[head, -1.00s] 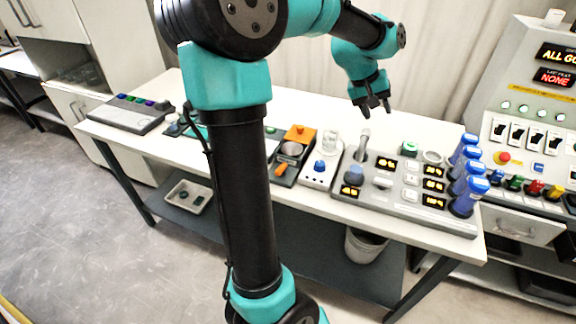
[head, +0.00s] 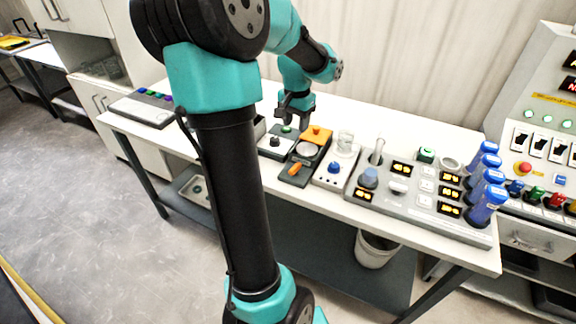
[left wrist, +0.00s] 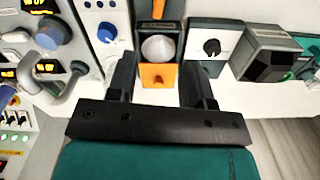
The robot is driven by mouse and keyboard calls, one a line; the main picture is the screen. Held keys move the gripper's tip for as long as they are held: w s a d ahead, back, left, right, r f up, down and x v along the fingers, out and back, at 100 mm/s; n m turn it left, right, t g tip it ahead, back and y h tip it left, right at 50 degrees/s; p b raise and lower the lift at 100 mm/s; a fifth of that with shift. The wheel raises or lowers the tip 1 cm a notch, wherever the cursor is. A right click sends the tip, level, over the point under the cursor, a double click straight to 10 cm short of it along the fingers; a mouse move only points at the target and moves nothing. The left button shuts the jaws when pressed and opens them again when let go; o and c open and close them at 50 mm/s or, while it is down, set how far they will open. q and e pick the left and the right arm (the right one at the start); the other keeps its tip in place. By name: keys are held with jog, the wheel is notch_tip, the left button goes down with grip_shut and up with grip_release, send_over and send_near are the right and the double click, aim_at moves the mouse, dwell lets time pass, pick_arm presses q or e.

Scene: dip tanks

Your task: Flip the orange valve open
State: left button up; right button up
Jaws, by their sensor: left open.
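The orange valve lever (head: 295,169) sits on the front part of a dark module on the bench. In the left wrist view, the lever (left wrist: 158,9) lies at the top edge, partly cut off. Behind it on the same module are a round grey cup (head: 307,149) and an orange block (head: 316,134) with a small knob. My left gripper (head: 296,119) is open and empty, above the back of this module. In the wrist view, its fingers (left wrist: 157,66) stand either side of the orange block, apart from the lever. My right gripper is not in view.
A white module with a blue knob (head: 334,167) stands right of the valve module, and a black-knob module (head: 275,142) stands left. Further right are a grey console (head: 408,205) and blue-capped tubes (head: 483,205). The back of the bench is mostly clear.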

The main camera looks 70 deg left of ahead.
aim_at(295, 167)
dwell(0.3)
pick_arm(q)
notch_tip(295, 167, down, 17)
jog(key=shift+f, duration=0.2)
dwell(0.5)
grip_shut()
dwell(0.5)
